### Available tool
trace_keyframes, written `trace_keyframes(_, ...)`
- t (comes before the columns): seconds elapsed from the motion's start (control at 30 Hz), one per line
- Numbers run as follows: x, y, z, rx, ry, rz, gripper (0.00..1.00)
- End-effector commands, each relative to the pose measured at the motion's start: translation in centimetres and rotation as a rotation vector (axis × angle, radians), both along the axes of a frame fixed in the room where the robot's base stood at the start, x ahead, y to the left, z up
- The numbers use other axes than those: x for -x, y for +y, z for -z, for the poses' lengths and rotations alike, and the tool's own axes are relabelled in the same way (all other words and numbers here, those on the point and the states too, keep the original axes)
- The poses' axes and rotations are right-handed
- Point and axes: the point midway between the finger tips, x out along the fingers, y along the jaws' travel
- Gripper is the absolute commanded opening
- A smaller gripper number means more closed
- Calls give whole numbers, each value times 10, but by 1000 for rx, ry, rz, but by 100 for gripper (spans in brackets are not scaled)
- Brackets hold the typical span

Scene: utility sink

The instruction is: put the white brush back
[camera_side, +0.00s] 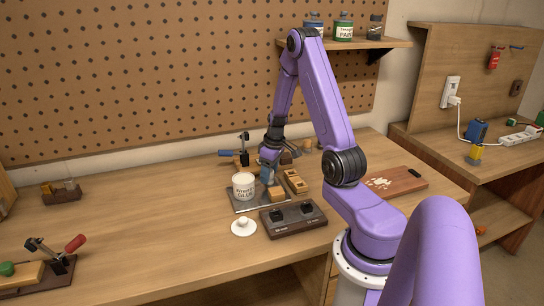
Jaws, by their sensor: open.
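I cannot pick out a white brush in this view. My gripper (268,168) is open and points down over the workbench, just behind and right of a white glue pot (243,185). The fingertips are small and partly hidden, so I cannot tell whether they touch anything. The pot stands upright on a grey tray (238,207). A small tan block (277,192) is just below the gripper. A round white lid with a knob (243,227) lies on the bench in front of the pot.
A dark block with labelled slots (293,218) sits in front of the tray. A wooden block with holes (294,181) is to the right. Further right is a brown board with pale chips (397,183). A red-handled clamp (60,255) stands front left. The left bench is mostly clear.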

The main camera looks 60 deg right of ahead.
Motion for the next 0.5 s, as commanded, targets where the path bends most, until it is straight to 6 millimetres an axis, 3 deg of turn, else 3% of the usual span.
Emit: trace_keyframes(0.5, 12, -1, -81, 4, -3, 1, 60)
